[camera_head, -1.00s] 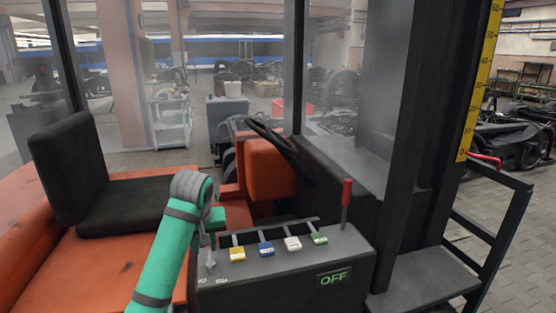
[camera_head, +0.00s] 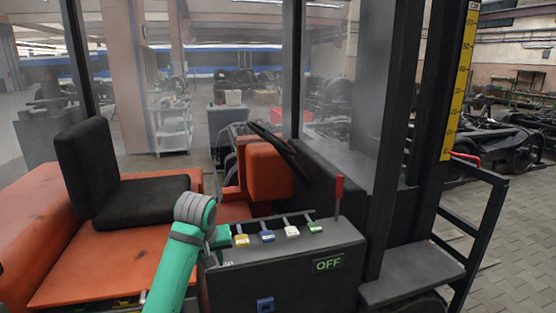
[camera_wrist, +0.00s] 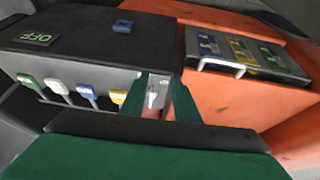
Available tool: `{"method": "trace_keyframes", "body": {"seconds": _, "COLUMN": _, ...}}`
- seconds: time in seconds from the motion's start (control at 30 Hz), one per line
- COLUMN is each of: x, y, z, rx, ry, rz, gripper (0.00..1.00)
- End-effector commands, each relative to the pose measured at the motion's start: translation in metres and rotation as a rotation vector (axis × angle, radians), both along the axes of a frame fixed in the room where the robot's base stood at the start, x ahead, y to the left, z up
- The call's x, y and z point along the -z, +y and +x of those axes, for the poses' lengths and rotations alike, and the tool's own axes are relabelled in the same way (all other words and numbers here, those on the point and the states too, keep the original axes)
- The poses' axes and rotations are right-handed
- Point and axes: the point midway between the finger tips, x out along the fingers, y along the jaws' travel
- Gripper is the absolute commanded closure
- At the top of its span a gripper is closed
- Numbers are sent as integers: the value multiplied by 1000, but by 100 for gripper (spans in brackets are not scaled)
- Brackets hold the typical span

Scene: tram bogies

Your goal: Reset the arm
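My green arm (camera_head: 178,262) reaches up from the bottom of the head view to the left end of a dark control box (camera_head: 290,274). My gripper (camera_wrist: 155,92) is open in the wrist view, its two green fingers apart. A grey plate with a small metal switch (camera_wrist: 153,97) shows between the fingers; I cannot tell whether they touch it. In the head view the gripper (camera_head: 219,238) is partly hidden by the wrist. The box has yellow (camera_head: 242,240), blue (camera_head: 267,236), white (camera_head: 292,232) and green (camera_head: 315,227) levers, and a display (camera_head: 328,264) reading OFF.
A red-handled lever (camera_head: 339,192) stands at the box's back right. A black seat (camera_head: 140,200) sits on the orange vehicle body (camera_head: 100,265). Dark mast posts (camera_head: 395,140) rise at right. A panel with coloured parts (camera_wrist: 245,55) shows in the wrist view. Paved floor (camera_head: 515,240) is clear at right.

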Motion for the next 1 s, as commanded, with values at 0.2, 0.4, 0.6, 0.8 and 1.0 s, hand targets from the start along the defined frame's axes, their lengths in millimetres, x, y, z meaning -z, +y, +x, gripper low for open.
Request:
{"method": "trace_keyframes", "body": {"seconds": 0.2, "x": 32, "y": -30, "z": 8, "rx": 42, "ry": -46, "rz": -52, "gripper": 72}}
{"method": "trace_keyframes", "body": {"seconds": 0.4, "x": 71, "y": -70, "z": 15, "rx": 83, "ry": -112, "rz": -123, "gripper": 72}}
{"method": "trace_keyframes", "body": {"seconds": 0.6, "x": 124, "y": -119, "z": 13, "rx": 114, "ry": -214, "rz": -222, "gripper": 72}}
{"method": "trace_keyframes", "body": {"seconds": 0.8, "x": 170, "y": -165, "z": 0, "rx": 124, "ry": -317, "rz": -305, "gripper": 72}}
{"method": "trace_keyframes", "body": {"seconds": 1.0, "x": 210, "y": -207, "z": -25, "rx": 115, "ry": -410, "rz": -369, "gripper": 72}}
